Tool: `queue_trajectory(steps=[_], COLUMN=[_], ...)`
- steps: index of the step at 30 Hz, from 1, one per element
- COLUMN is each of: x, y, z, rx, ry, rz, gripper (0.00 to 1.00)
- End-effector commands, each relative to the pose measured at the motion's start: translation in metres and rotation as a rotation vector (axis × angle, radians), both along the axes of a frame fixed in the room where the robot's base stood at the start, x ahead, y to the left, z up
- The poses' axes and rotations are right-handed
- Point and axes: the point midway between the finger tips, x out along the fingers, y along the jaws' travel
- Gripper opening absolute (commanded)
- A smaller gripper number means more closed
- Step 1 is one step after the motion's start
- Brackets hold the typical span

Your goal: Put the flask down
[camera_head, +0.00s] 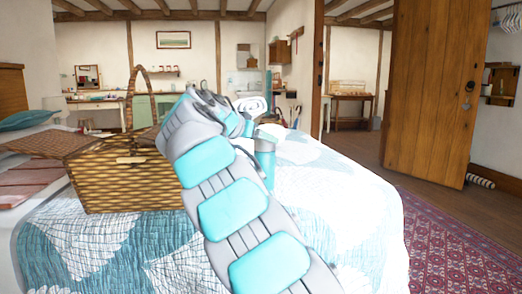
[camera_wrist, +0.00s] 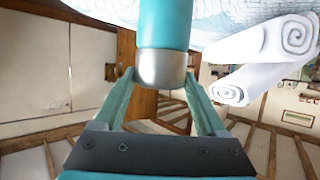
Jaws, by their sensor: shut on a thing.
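The flask (camera_head: 266,163) is teal with a silver-grey end and shows in the head view just right of my arm, over the quilted bed (camera_head: 335,205). It looks upright. My gripper (camera_head: 258,135) is at its upper end, partly hidden behind my arm. In the wrist view, which looks inverted, the flask (camera_wrist: 165,25) has its silver end between the two green fingers (camera_wrist: 160,80). My gripper is shut on the flask. Its lower end is cut off in the wrist view, and I cannot tell whether it touches the bed.
A wicker basket (camera_head: 125,178) with a tall handle stands on the bed, left of my arm. Rolled white towels (camera_wrist: 262,42) lie close beside the flask in the wrist view. The quilt to the right is clear. A patterned rug (camera_head: 455,245) and an open wooden door (camera_head: 430,90) are further right.

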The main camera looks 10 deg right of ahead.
Motion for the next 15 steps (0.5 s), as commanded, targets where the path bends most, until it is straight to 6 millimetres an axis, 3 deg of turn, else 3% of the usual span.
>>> queue_trajectory(steps=[15], x=[-0.001], y=[0.001], z=[-0.033], rx=[-0.002], ry=[-0.003], rz=[0.002], gripper=[0.0])
